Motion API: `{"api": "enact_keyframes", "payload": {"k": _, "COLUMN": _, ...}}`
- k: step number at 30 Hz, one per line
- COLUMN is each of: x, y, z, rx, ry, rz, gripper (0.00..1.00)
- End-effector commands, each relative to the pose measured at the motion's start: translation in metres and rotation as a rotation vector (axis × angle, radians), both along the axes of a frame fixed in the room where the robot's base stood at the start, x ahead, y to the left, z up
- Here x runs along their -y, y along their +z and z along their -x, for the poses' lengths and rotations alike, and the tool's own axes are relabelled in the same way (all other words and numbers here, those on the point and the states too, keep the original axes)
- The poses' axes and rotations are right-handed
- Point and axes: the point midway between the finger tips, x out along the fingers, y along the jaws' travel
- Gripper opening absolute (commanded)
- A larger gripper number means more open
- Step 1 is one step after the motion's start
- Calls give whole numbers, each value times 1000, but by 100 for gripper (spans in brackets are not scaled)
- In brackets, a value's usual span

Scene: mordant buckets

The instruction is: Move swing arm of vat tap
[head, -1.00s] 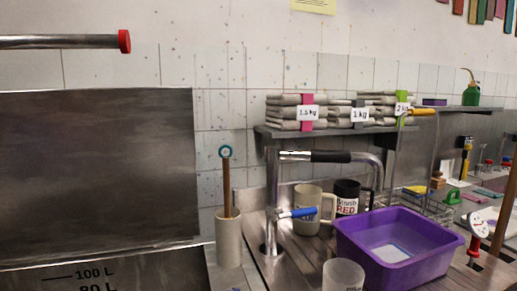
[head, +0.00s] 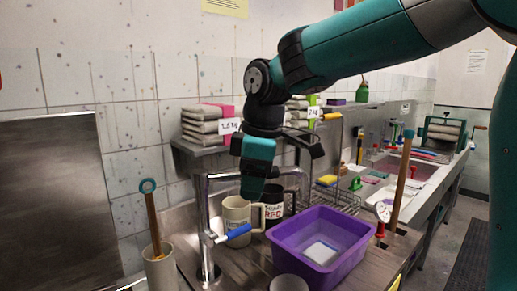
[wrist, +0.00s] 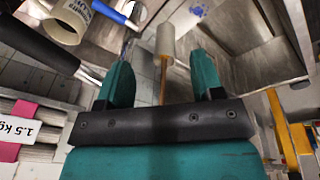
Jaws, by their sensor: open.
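The chrome tap (head: 205,235) stands upright at the sink, with a blue lever (head: 236,232) low on its post. Its swing arm (head: 222,176) runs right from the post top, then passes behind my gripper in the head view. In the wrist view the swing arm's black sleeve (wrist: 38,45) lies at the left, outside my fingers, and the blue lever (wrist: 108,11) is at the top. My gripper (head: 253,195) points down in front of the swing arm. In the wrist view my gripper (wrist: 162,78) is open, with nothing held between its teal fingers.
A beige mug (head: 237,215) and a black mug (head: 272,208) stand behind the purple tub (head: 345,258). A pale holder (head: 160,270) with a wooden-handled tool (head: 152,218) stands left of the tap. Weighted bundles (head: 200,126) lie on a shelf above.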

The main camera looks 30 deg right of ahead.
Motion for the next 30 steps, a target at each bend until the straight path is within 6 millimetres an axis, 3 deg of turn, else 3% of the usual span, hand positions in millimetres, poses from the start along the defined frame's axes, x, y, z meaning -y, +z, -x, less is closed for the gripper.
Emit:
{"api": "enact_keyframes", "payload": {"k": 1, "x": 18, "y": 38, "z": -27, "rx": 14, "ry": 42, "rz": 41, "gripper": 61}}
{"api": "enact_keyframes", "payload": {"k": 6, "x": 70, "y": 100, "z": -83, "rx": 31, "ry": 189, "rz": 147, "gripper": 61}}
{"api": "enact_keyframes", "payload": {"k": 9, "x": 89, "y": 118, "z": -98, "rx": 32, "ry": 239, "rz": 175, "gripper": 61}}
{"api": "enact_keyframes", "payload": {"k": 12, "x": 99, "y": 124, "z": -104, "rx": 30, "ry": 267, "rz": 187, "gripper": 61}}
{"api": "enact_keyframes", "payload": {"k": 17, "x": 103, "y": 108, "z": -108, "rx": 27, "ry": 274, "rz": 190, "gripper": 61}}
{"api": "enact_keyframes", "payload": {"k": 30, "x": 108, "y": 13, "z": -125, "rx": 27, "ry": 274, "rz": 189, "gripper": 61}}
